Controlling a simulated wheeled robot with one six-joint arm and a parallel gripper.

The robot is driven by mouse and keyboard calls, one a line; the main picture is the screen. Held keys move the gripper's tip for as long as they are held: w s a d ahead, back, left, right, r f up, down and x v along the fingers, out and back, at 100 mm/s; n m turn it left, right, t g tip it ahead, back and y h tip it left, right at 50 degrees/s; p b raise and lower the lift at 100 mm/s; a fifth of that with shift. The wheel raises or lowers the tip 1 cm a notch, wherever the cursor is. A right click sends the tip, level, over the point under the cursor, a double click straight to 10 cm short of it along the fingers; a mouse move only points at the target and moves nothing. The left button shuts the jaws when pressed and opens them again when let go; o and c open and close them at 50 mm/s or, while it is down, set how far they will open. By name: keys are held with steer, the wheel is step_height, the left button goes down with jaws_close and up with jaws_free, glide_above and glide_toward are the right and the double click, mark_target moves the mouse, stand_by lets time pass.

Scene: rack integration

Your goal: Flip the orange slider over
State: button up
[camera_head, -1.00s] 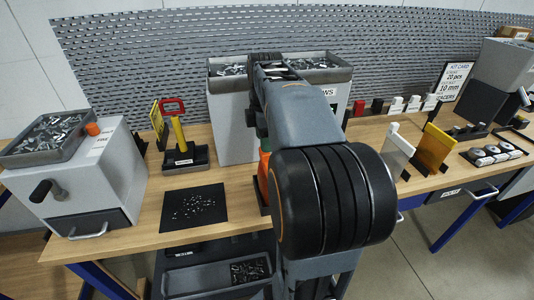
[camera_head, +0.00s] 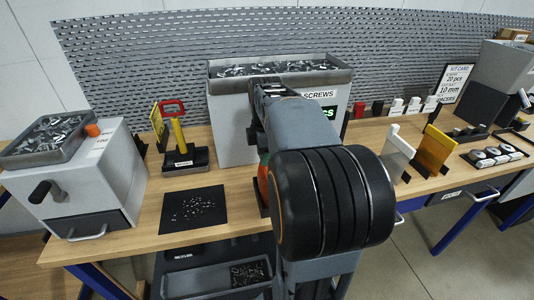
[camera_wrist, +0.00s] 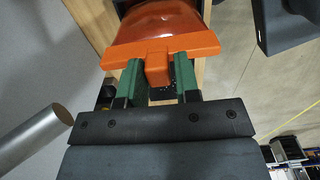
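The orange slider (camera_wrist: 165,44) fills the top middle of the wrist view, with a glossy curved body, a wide flat rim and a short tab on the near side. My gripper (camera_wrist: 159,78) has green fingers, one on each side of that tab. The fingers stand apart, with narrow gaps seeming to show beside the tab. In the camera_head view a small orange patch of the slider (camera_head: 262,178) shows left of my arm. My arm hides the rest of it and my gripper there.
A grey bin labelled screws (camera_head: 230,125) stands behind my arm. A grey box with a tray of screws (camera_head: 85,185) stands far left. White and yellow plates (camera_head: 434,150) stand right.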

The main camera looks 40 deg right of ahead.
jaws_close()
steer(key=shift+w+d+r+p, duration=0.1)
steer(key=shift+w+d+p, duration=0.15)
steer(key=shift+w+p, duration=0.25)
steer(key=shift+w+d+r+p, duration=0.1)
steer(key=shift+w+d+p, duration=0.2)
steer(key=shift+w, duration=0.3)
steer(key=shift+w+f, duration=0.15)
steer(key=shift+o, duration=2)
jaws_free()
step_height(320, 180, up, 14)
steer(key=p, duration=0.1)
